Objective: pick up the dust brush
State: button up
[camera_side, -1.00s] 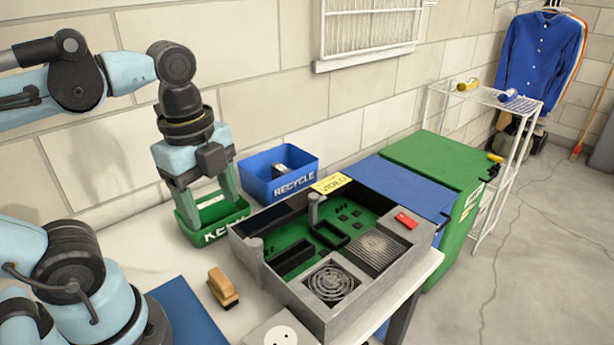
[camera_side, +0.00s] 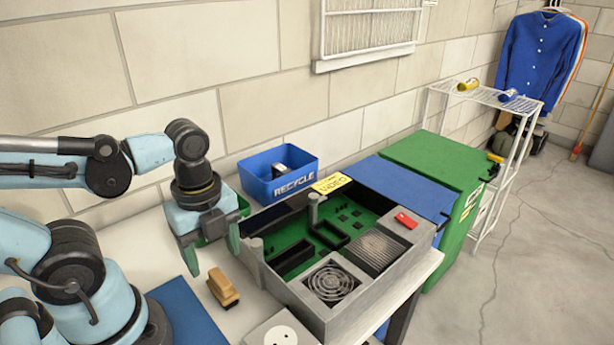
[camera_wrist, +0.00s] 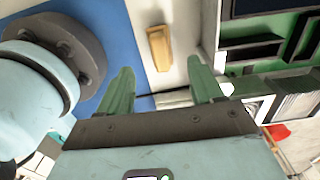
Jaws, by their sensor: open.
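The dust brush (camera_side: 223,288) has a tan wooden back and a dark bristle edge. It lies on the white table beside the blue mat, left of the grey electronics case, in the side view. In the wrist view the brush (camera_wrist: 159,48) shows its tan back, beyond the fingertips and between their lines. My gripper (camera_side: 213,264) is open and empty, with green fingers pointing down. In the side view it hangs above and behind the brush, apart from it. Both fingers also show in the wrist view (camera_wrist: 160,72).
The grey case (camera_side: 350,294) with a green board stands close to the right of the brush. A blue RECYCLE bin (camera_side: 293,187) is behind. A green bin (camera_side: 243,206) is partly hidden by my gripper. The blue mat (camera_side: 187,312) lies left, and a white socket plate (camera_side: 280,330) is in front.

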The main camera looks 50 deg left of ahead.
aim_at(219, 278)
jog(key=shift+d+f, duration=0.15)
jog(key=shift+f, duration=3.45)
grip_shut()
jog(key=shift+r, duration=0.25)
jog(key=shift+r, duration=1.25)
jog(key=s+d+r, duration=0.6)
jog(key=d+r, duration=0.2)
jog(key=d, duration=0.1)
jog(key=shift+s+d, duration=0.25)
jog(key=shift+d, duration=0.05)
